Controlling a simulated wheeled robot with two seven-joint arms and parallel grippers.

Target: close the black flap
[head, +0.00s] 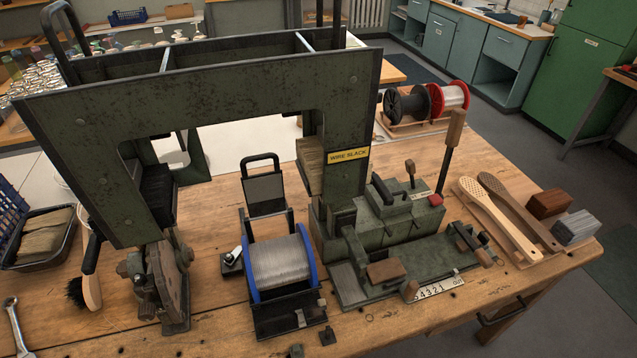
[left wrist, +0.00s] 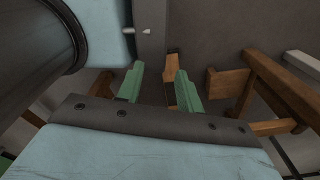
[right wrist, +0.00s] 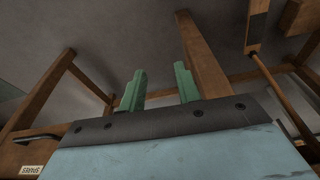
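The black flap (head: 265,190) stands raised behind the wire spool (head: 278,262) in the head view. It has a grey panel face and a black loop handle (head: 261,158) on its top edge. The spool has blue flanges and sits in a black holder (head: 290,322) on the bench, uncovered from above. Neither gripper shows in the head view. My left gripper (left wrist: 158,88) has its green fingers apart with nothing between them in the left wrist view. My right gripper (right wrist: 160,88) is also apart and empty in the right wrist view. Both are away from the flap.
A green machine block (head: 395,220) stands close on the right. A dark clamp-like mechanism (head: 165,285) stands on the left. Wooden brushes (head: 495,215) lie at the right.

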